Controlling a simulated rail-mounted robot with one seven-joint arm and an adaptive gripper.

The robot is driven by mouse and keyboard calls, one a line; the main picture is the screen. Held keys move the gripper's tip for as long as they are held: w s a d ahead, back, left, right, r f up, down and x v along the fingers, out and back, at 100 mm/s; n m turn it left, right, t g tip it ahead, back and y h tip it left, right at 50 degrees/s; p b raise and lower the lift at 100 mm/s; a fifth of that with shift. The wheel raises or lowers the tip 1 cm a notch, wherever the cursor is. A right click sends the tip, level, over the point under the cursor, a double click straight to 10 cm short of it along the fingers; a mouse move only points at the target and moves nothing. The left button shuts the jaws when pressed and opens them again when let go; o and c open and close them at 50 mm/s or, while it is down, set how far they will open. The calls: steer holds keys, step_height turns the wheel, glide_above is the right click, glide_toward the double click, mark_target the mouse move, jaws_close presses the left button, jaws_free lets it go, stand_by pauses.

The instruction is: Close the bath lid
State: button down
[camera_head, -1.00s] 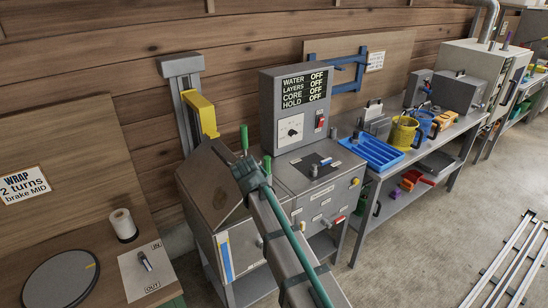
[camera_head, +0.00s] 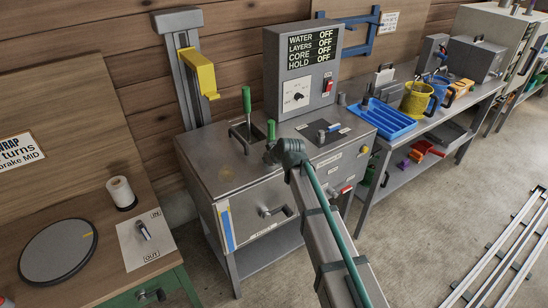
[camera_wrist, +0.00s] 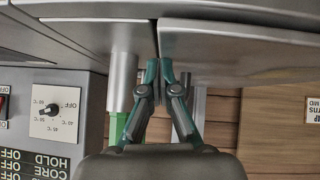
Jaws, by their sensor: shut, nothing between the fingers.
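The bath lid (camera_head: 226,172) is a grey metal plate on top of the grey bath cabinet (camera_head: 250,222). It looks about flat in the head view; I cannot tell whether it sits fully down. My gripper (camera_head: 270,156) is shut and empty at the lid's right side, beside the control cabinet. In the wrist view my gripper's fingertips (camera_wrist: 159,66) are together close to the edge of a grey panel (camera_wrist: 240,52), which seems to be the lid. Contact is unclear. My wrist hides part of the lid's right edge.
A green-handled lever (camera_head: 246,102) stands behind the lid, with another green handle (camera_head: 271,130) near my gripper. The control box (camera_head: 302,75) rises behind. A yellow block (camera_head: 199,73) hangs on a post. A blue tray (camera_head: 388,122) lies right. Floor in front is open.

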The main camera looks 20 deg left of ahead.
steer(key=shift+d+f, duration=0.15)
steer(key=shift+f, duration=0.25)
step_height(320, 180, up, 5)
steer(key=shift+s+d+r+p, duration=0.1)
steer(key=shift+r+p, duration=0.1)
steer(key=shift+p, duration=0.7)
steer(key=b+v, duration=0.2)
steer(key=v, duration=0.7)
steer(key=shift+w+d, duration=0.2)
steer(key=shift+d, duration=0.05)
